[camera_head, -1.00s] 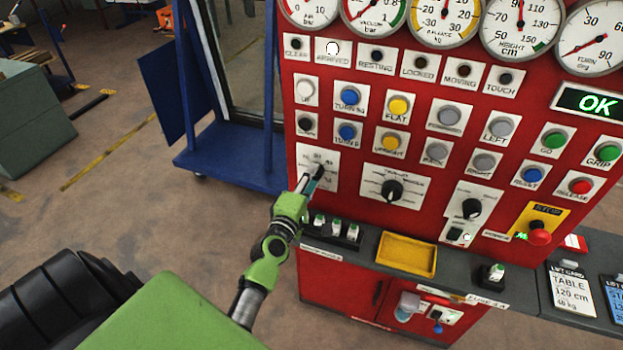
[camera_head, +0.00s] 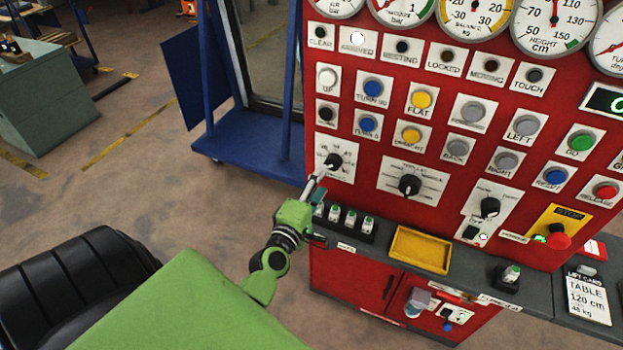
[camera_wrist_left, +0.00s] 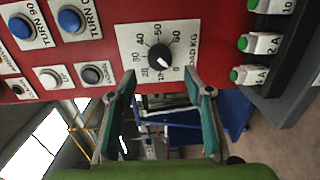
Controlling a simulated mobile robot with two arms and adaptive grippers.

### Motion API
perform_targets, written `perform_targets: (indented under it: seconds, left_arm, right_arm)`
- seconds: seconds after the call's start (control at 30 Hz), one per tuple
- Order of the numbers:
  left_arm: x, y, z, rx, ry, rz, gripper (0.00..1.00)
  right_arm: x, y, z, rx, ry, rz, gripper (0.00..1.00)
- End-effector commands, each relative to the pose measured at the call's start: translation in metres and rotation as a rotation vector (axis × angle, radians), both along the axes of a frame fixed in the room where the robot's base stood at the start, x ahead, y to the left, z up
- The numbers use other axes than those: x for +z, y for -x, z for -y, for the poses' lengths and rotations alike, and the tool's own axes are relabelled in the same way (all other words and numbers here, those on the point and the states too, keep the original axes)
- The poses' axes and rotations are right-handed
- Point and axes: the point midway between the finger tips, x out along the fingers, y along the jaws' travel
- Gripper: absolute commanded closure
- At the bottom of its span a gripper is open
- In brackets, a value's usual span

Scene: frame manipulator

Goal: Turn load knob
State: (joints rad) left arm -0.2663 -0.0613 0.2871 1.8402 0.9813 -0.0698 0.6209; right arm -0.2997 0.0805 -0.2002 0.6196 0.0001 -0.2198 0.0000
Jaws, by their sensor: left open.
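The load knob (camera_head: 333,161) is a black round knob on a white dial plate at the left of the red panel. In the left wrist view the knob (camera_wrist_left: 158,58) has a white pointer line, and the plate reads LOAD KG with a ring of numbers. My left gripper (camera_head: 320,184) is just below and in front of the plate in the head view. In the left wrist view its two teal-padded fingers (camera_wrist_left: 165,88) are spread apart, with the knob ahead of them and nothing between them. My right gripper is not in view.
Turn buttons (camera_head: 373,87) sit above the dial. Another black selector knob (camera_head: 409,185) is to its right. A shelf below carries several green-topped plugs (camera_head: 350,219) and a yellow tray (camera_head: 420,250). A blue frame (camera_head: 245,150) stands left of the panel.

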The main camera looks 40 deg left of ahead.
Motion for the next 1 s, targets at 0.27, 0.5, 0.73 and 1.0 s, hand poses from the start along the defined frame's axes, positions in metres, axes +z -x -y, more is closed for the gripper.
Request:
perform_targets:
  seconds: [0.27,0.5,0.73,1.0]
  left_arm:
    - [0.001,0.043,0.01,0.0,0.0,-0.001,0.53]
    - [0.003,0.055,0.013,0.0,0.001,0.0,0.53]
    - [0.003,0.055,0.013,0.0,0.001,0.001,0.53]
    - [0.003,0.055,0.013,0.0,0.001,0.0,0.53]
  right_arm:
    - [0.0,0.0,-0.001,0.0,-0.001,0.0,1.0]
    - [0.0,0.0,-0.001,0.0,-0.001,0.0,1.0]
    - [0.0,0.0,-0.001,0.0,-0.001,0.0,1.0]
    - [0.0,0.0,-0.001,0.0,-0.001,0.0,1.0]
